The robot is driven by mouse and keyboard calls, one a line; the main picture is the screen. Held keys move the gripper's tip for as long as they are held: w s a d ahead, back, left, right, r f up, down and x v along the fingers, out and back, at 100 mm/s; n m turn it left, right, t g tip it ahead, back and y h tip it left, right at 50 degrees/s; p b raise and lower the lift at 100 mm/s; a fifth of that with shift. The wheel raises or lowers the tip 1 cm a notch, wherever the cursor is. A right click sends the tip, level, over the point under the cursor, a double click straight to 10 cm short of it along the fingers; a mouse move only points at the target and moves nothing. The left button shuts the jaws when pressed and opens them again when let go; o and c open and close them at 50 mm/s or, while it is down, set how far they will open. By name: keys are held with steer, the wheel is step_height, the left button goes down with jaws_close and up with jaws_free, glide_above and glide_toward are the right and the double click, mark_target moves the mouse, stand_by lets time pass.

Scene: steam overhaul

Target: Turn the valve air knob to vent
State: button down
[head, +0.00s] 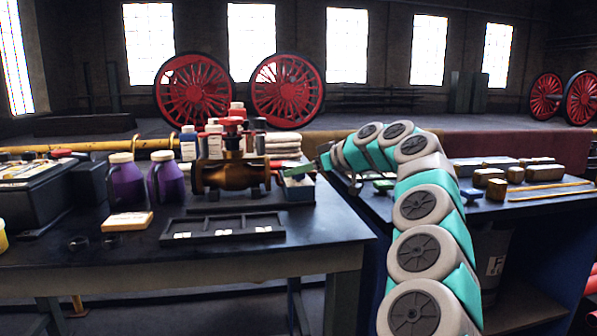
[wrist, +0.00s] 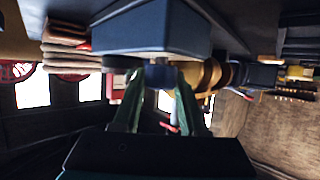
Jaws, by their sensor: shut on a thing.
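A small dark blue knob (wrist: 160,76) sticks out of the box. My gripper (wrist: 160,84) has its green fingers on both sides of the knob, shut on it. In the head view my gripper (head: 297,172) is small beside the box. No knob marking is readable, so its setting cannot be told.
Purple bottles (head: 126,181) and a dark parts tray (head: 222,229) lie around the valve. White folded cloths (head: 283,143) are behind it. A second bench with wooden blocks (head: 545,172) stands on the right.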

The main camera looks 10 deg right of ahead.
stand_by(0.8)
steer(key=shift+c, duration=2.2)
jaws_free()
steer(key=b+v, duration=0.1)
steer(key=v, duration=0.6)
steer(key=shift+s+d, duration=0.15)
steer(key=shift+d, duration=0.2)
steer(key=shift+r, duration=0.15)
